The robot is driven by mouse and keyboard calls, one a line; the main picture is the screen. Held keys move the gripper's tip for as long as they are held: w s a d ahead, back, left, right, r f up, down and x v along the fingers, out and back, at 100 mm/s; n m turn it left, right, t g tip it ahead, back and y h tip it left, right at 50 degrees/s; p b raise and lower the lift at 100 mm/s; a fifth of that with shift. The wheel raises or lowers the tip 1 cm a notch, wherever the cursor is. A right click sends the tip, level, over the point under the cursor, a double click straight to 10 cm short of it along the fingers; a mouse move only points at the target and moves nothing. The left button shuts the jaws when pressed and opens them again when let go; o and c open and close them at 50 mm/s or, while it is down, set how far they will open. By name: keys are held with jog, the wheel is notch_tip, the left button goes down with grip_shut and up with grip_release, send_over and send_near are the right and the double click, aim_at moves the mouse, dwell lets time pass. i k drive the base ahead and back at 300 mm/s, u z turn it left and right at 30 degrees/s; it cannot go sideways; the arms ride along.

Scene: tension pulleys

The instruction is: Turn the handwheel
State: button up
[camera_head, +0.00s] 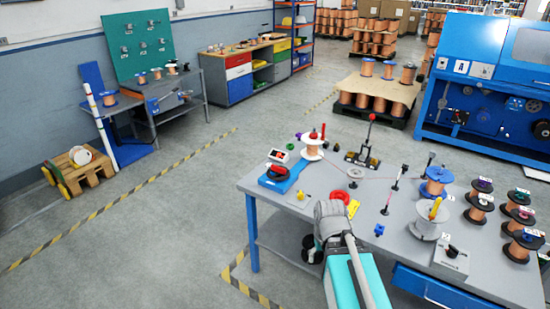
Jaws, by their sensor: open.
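No part is clearly recognisable as the handwheel. A round dark part with red on a blue base (278,174) sits at the left end of the grey table and may be it, but it is too small to be sure. My gripper (309,252) is a small dark shape, seen partly behind my arm, low at the table's front edge. It is open, and nothing shows between its fingers. It is apart from the blue base, below and to the right of it in the picture.
A blue machine (474,100) stands behind. Open floor (190,230) lies left.

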aim_at(280, 171)
jog(key=u, duration=0.05)
jog(key=k, duration=0.65)
jog(key=u, duration=0.4)
jog(key=i, duration=1.65)
jog(key=z, duration=0.45)
